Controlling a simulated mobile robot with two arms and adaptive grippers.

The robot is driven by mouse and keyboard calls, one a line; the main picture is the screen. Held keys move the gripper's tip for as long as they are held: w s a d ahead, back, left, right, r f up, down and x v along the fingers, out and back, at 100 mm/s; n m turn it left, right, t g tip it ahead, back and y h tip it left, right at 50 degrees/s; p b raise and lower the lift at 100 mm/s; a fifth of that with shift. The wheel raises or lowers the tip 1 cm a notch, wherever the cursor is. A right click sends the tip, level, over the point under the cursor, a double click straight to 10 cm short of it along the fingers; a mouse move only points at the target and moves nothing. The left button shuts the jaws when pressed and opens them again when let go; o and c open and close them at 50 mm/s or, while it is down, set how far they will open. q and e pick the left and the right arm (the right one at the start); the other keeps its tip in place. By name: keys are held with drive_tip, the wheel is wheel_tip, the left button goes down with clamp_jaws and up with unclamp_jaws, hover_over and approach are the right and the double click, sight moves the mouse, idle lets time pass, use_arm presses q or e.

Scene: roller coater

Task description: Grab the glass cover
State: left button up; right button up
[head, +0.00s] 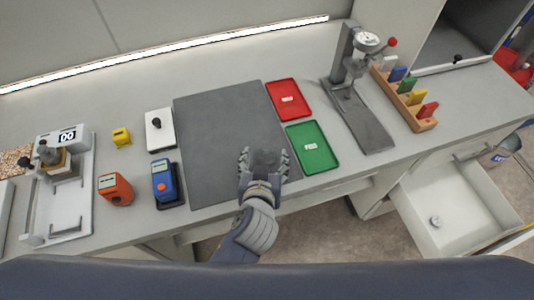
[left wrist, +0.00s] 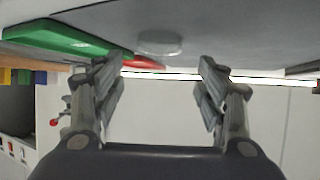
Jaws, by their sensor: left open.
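The glass cover (left wrist: 160,42) is a small, round, clear disc on the dark grey mat, seen in the left wrist view. In the head view a faint dark patch that may be the glass cover (head: 265,158) shows between the fingers. My left gripper (head: 264,154) is open at the mat's front right part, near the green tray. In the left wrist view its two fingers (left wrist: 160,64) stand apart on either side of the cover, with nothing held between them. My right gripper is not in view.
The grey mat (head: 220,125) is otherwise clear. The green tray (head: 312,147) and red tray (head: 289,99) lie along its right edge. A dial gauge stand (head: 358,105) and wooden rack (head: 424,125) are farther right. Blue (head: 164,181) and orange (head: 115,189) devices stand left. A drawer (head: 455,205) hangs open.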

sight(266, 153)
use_arm(q)
drive_tip(key=x, duration=0.1)
drive_tip(key=p+x, duration=0.1)
drive_tip(key=x, duration=0.1)
drive_tip(key=shift+w+r, duration=0.2)
drive_tip(key=shift+w+d+f, duration=0.1)
drive_tip(key=shift+w+f, duration=0.1)
drive_tip(key=shift+w, duration=0.15)
drive_tip(key=shift+w+f, duration=0.15)
drive_tip(key=shift+f, duration=0.05)
drive_tip(key=c, duration=0.9)
drive_tip(key=shift+c, duration=1.2)
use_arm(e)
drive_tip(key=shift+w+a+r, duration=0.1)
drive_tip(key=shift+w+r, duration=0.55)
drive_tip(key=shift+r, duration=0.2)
